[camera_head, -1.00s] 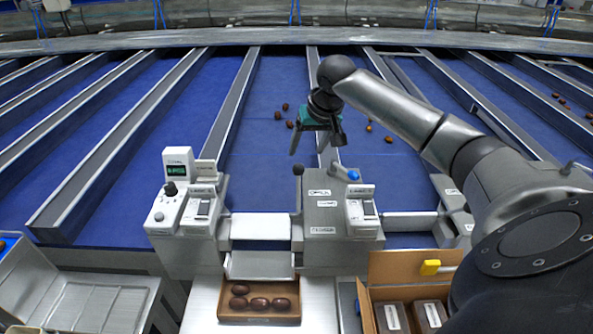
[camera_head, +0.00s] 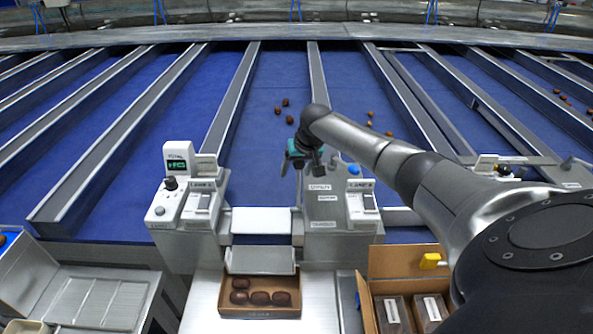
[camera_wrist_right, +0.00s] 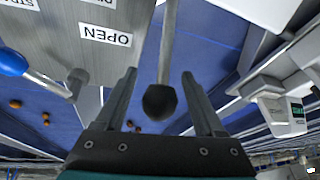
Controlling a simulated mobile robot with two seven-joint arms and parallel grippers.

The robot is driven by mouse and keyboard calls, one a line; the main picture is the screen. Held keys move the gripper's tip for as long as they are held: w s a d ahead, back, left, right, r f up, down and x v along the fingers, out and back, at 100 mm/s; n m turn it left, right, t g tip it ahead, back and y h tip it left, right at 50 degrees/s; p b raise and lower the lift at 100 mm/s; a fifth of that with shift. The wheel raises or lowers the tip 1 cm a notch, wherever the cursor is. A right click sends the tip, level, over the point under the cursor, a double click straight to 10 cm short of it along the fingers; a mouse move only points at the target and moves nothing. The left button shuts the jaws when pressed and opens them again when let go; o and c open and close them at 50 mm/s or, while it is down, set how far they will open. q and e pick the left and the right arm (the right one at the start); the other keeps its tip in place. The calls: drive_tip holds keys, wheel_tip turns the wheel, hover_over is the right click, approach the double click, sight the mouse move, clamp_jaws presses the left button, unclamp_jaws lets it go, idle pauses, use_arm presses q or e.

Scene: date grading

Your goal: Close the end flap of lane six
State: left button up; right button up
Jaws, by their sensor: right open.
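My right gripper (camera_head: 299,172) is open above the grey lever box (camera_head: 325,215). In the right wrist view a thin grey lever with a black knob (camera_wrist_right: 160,101) lies between the two open fingers (camera_wrist_right: 158,100), with no clear contact. The OPEN label (camera_wrist_right: 105,34) is on the box beside it. In the head view my gripper covers the knob. The white end flap (camera_head: 262,220) spans the lane end left of the lever box; I cannot tell its exact angle. The lane number labels are too small to read surely. My left gripper is out of view.
A blue-knobbed lever (camera_head: 354,170) stands just right of the gripper. A small control box with a green display (camera_head: 178,162) is on the left. An open carton (camera_head: 260,309) holds several dates below the chute. Several dates (camera_head: 286,103) lie on the blue belt.

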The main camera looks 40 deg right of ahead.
drive_tip(key=shift+f, duration=0.1)
clamp_jaws()
idle(0.7)
idle(0.8)
